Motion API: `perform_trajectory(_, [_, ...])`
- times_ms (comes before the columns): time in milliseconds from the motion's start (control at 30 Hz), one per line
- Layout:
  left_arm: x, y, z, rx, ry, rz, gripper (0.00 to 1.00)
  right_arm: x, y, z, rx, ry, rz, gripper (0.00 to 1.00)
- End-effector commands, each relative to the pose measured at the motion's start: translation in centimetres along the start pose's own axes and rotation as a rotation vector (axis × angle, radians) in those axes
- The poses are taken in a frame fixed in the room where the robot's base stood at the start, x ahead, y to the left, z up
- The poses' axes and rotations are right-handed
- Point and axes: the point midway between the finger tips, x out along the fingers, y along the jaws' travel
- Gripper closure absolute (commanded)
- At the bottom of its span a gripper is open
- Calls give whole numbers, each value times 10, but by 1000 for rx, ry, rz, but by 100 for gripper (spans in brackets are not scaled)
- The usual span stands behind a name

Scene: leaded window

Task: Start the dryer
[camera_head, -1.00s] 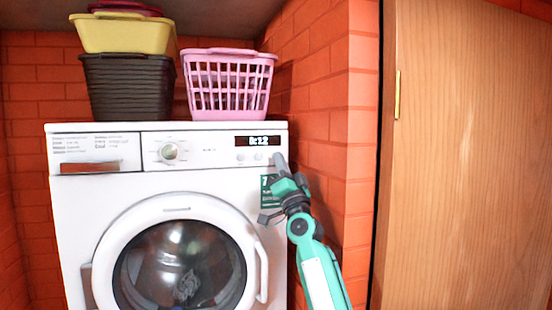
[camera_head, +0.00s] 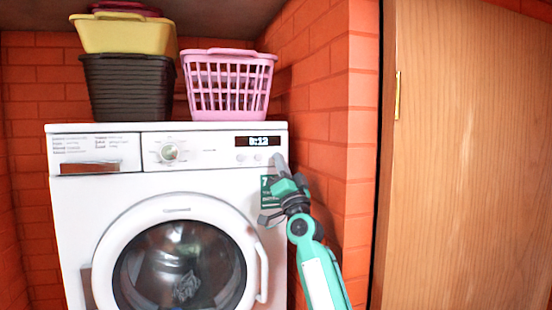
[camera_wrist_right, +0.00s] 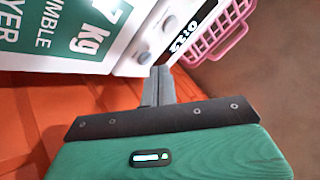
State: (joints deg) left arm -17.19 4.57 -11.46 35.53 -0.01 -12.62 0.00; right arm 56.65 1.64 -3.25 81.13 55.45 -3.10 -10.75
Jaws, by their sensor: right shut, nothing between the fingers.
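The white dryer (camera_head: 120,194) stands against the brick wall with its round door closed. Its control panel has a dial (camera_head: 169,152), a lit display (camera_head: 258,141) and two small round buttons (camera_head: 249,157) below the display. My right gripper (camera_head: 277,160) is shut and empty, its tip at the right end of the panel, just right of the buttons. In the right wrist view the shut fingers (camera_wrist_right: 158,84) point towards the panel, with a button (camera_wrist_right: 144,57) near the tip. I cannot tell whether the tip touches the panel. My left gripper is not in view.
A pink basket (camera_head: 228,85), a dark brown basket (camera_head: 128,88) and a yellow one (camera_head: 124,35) sit on top of the dryer. A brick wall (camera_head: 330,130) is close on the right, beside my right arm. A wooden door (camera_head: 470,160) is further right.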

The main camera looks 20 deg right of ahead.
Motion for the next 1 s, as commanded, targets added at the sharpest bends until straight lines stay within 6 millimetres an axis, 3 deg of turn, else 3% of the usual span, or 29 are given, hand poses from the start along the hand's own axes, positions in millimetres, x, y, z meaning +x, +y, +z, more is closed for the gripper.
perform_trajectory(1000, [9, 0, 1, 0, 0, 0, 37, 6, 4, 4, 0, 0, 0, 100])
